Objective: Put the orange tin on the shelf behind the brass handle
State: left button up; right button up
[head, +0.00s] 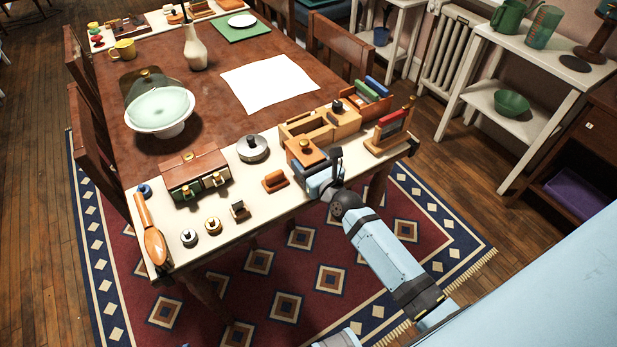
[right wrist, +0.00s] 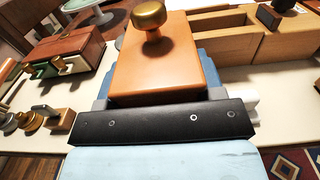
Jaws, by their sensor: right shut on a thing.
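An orange box with a round brass knob (head: 302,153) is at the table's near edge; it fills the middle of the right wrist view (right wrist: 158,70). Nothing else in view is plainly an orange tin. My right gripper (head: 319,170) is shut on this box, with a finger at each side. The box's underside is hidden, so I cannot tell whether it touches the table. A brown chest (head: 193,171) with a brass knob on top and green-and-brass fittings in front stands to the left. Which handle is the brass handle is unclear. My left gripper is not in view.
A wooden compartmented box (head: 320,124) stands just behind the held box. A grey round tin (head: 253,148), small knobbed pieces and an orange spoon-like thing (head: 154,243) lie along the table's near strip. A white shelf stand (head: 510,110) and a dark cabinet (head: 590,127) are at the right.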

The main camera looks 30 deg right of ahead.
notch_tip(320, 180, down, 4)
jog(key=b, duration=0.3)
jog(key=shift+f+b, duration=0.15)
jog(key=shift+b, duration=0.15)
jog(key=o, duration=1.1)
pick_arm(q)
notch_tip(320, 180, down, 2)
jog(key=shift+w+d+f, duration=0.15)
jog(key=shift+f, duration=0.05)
